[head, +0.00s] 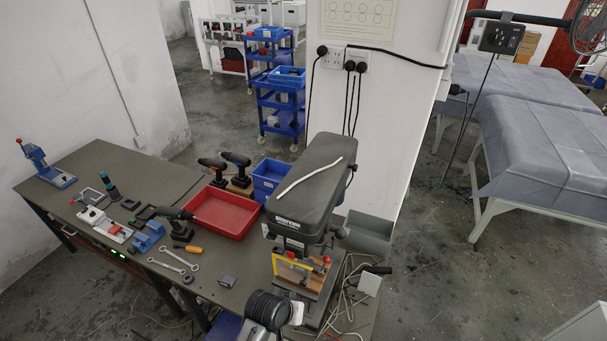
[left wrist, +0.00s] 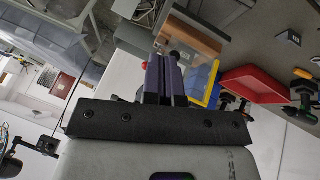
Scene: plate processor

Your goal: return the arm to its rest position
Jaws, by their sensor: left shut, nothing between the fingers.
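My left gripper (left wrist: 165,62) shows in the left wrist view with its two dark fingers together and nothing between them. It points toward the drill press area, where a yellow frame (left wrist: 214,84) and a brown block show beyond the fingers. I cannot make out its fingers in the head view. The drill press (head: 310,185) stands at the right end of the workbench (head: 95,160), with a yellow-framed guard (head: 292,270) below its head. My right gripper is in neither view.
A red tray (head: 222,212), a blue bin (head: 268,178), cordless drills and wrenches (head: 178,262) lie on the bench. A small grey block (head: 227,281) sits near its front. Loose cables hang beside the press. Sheet-covered tables (head: 540,140) stand at right, with open floor before them.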

